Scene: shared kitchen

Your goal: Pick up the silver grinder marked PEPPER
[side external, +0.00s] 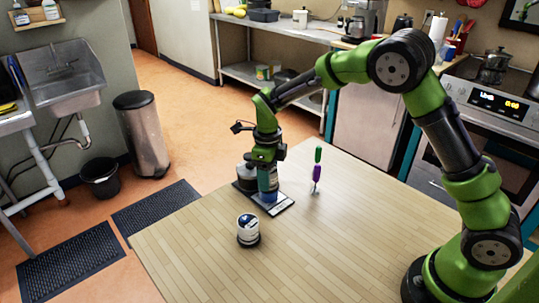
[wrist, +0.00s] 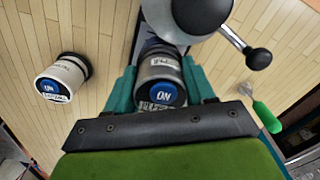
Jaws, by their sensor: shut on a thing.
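A silver-grey grinder (wrist: 159,71) with a dark band and a blue "ON" button stands between the teal fingers of my gripper (wrist: 158,92) in the wrist view. The fingers are shut on its sides. Its small label is too blurred to read. In the side external view my gripper (side external: 267,180) points down over a dark flat base at the table's far left part; the grinder is mostly hidden there. A second, whiter grinder (wrist: 62,79) with a blue "ON" button stands apart to the left; it also shows in the side external view (side external: 248,229).
A round metal-topped device with a black-knobbed lever (wrist: 204,14) is right beside the held grinder. The wooden table (side external: 330,250) is clear toward the front and right.

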